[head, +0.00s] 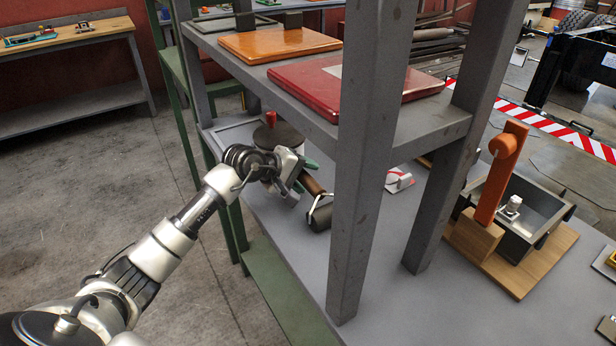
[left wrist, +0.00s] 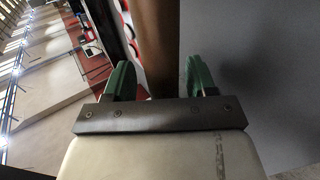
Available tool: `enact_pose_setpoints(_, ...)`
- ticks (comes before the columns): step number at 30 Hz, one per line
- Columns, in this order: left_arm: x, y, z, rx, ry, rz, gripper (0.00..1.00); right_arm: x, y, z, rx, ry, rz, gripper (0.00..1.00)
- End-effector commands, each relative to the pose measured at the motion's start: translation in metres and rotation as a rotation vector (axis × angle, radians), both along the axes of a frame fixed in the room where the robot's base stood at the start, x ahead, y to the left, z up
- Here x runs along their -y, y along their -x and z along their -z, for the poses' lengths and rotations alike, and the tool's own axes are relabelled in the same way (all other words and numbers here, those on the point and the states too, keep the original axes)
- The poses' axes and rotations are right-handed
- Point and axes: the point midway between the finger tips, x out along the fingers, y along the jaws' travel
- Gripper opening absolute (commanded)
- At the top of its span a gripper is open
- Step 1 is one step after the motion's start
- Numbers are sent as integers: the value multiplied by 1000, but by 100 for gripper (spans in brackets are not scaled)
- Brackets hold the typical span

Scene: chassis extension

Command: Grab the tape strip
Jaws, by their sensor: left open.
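My left gripper (head: 303,178) is open at the shelf unit's lower level. In the left wrist view its two green fingers (left wrist: 160,78) stand apart, with a brown handle (left wrist: 158,45) between them. The brown handle (head: 312,186) of a roller with a dark roll (head: 320,217) lies right by the fingers in the head view; I cannot tell whether they touch it. An orange upright strip (head: 494,185) with a round orange part at its top stands on a wooden block at the right, far from my left gripper. I cannot tell whether it is the tape strip. My right gripper is not in view.
Grey shelf posts (head: 362,160) rise just right of my left gripper. The upper shelf holds an orange board (head: 280,44) and a red board (head: 310,84). A dark round thing (head: 279,137) is behind the gripper. A grey tray (head: 525,212) sits beside the orange strip.

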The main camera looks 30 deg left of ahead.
Motion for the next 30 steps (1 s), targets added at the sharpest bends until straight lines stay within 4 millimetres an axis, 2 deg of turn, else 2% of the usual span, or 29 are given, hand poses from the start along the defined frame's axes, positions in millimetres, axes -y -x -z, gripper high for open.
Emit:
enact_pose_setpoints(9,-30,51,-35,-2,-7,1,56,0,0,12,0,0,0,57)
enact_pose_setpoints(15,-41,70,-51,-2,-4,0,56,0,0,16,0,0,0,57)
enact_pose_setpoints(30,-44,76,-58,-1,0,1,56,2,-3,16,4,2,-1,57)
